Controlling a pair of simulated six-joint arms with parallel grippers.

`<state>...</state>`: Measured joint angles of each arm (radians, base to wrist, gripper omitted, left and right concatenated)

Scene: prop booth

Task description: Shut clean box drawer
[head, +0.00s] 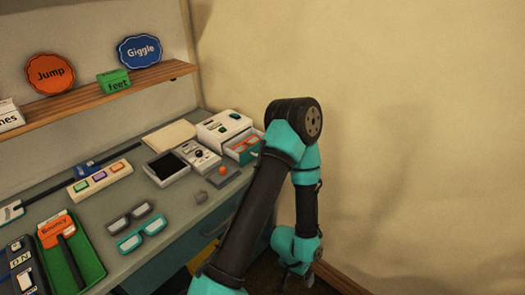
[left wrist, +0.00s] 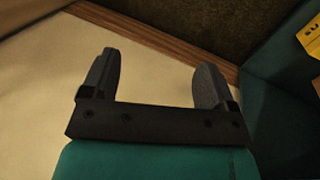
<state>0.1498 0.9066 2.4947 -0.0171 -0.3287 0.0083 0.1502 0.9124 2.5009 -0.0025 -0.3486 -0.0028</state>
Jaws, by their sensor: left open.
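A white box (head: 222,125) stands at the far right end of the grey-green counter. Its drawer (head: 238,155) is pulled out toward the front, with something orange and green inside. My left arm covers the drawer's right part. My left gripper (head: 296,272) hangs low, right of the counter and well apart from the drawer. In the left wrist view my left gripper (left wrist: 156,78) is open with nothing between its fingers. My right gripper is not in view.
A small grey pad with a reddish knob (head: 223,171) lies in front of the drawer. A black-topped tray (head: 167,168) and glasses (head: 143,234) lie left of it. A wooden shelf (head: 95,97) hangs above. The bare wall (head: 420,120) rises at the right.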

